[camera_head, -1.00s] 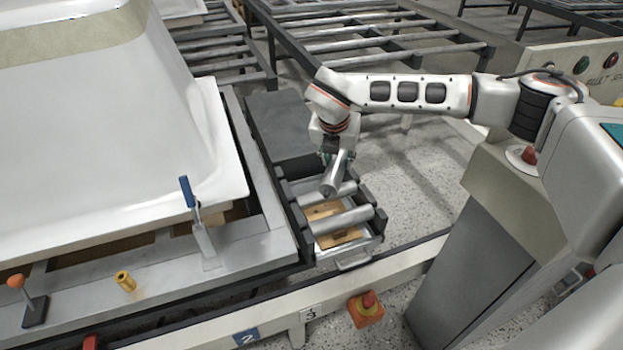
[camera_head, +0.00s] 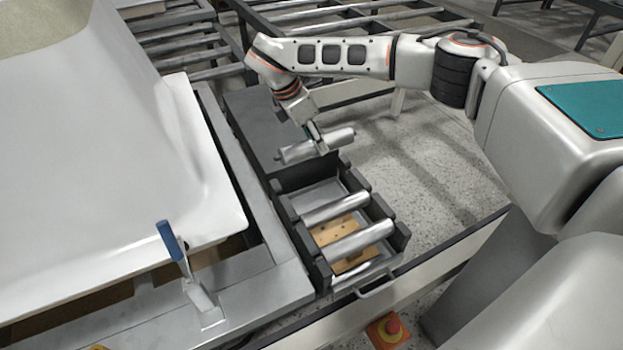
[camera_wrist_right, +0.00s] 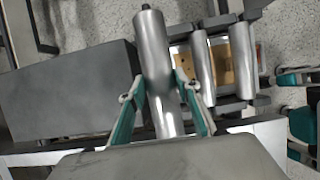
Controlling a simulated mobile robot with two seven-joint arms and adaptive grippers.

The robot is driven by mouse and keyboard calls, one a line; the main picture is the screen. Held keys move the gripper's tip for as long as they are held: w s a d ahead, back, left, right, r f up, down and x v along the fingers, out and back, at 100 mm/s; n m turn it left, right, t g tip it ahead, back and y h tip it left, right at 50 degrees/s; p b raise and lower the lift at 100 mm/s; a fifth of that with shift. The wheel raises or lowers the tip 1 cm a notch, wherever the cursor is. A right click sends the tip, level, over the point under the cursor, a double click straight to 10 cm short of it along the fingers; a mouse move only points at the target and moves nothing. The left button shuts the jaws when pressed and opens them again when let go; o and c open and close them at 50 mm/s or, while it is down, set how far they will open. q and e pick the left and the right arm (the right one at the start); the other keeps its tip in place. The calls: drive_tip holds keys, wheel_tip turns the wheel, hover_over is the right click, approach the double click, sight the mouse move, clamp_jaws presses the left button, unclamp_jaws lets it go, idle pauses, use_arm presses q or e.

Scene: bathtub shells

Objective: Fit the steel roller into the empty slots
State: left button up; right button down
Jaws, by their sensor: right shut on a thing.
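A steel roller (camera_head: 316,146) is held by my right gripper (camera_head: 318,146) above the back end of a dark roller frame (camera_head: 278,188). In the right wrist view the roller (camera_wrist_right: 153,55) lies between the two teal-backed fingers (camera_wrist_right: 162,95). In the head view it lies roughly parallel to two rollers seated in the frame, the rear one (camera_head: 335,208) and the front one (camera_head: 357,240). The frame's back bay, with its empty slots, is open just in front of and below the held roller. My left gripper is out of view.
A white bathtub shell (camera_head: 120,170) on a steel-edged bench fills the left, with a blue-handled clamp (camera_head: 170,240). A dark block (camera_head: 262,135) adjoins the frame's back. A wooden board (camera_head: 338,235) lies under the seated rollers. A red emergency button (camera_head: 392,327) is at the front.

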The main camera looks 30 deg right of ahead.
wheel_tip(320, 180, down, 6)
drive_tip(key=shift+r+b, duration=0.25)
drive_tip(key=shift+b, duration=0.35)
wheel_tip(320, 180, down, 9)
drive_tip(key=b, duration=0.3)
drive_tip(key=shift+r, duration=0.15)
drive_tip(key=c, duration=1.5)
unclamp_jaws()
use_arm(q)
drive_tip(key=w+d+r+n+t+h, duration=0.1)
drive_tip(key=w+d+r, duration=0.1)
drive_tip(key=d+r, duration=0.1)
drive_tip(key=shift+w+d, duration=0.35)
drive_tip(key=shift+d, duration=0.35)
use_arm(e)
drive_tip(key=shift+o, duration=0.2)
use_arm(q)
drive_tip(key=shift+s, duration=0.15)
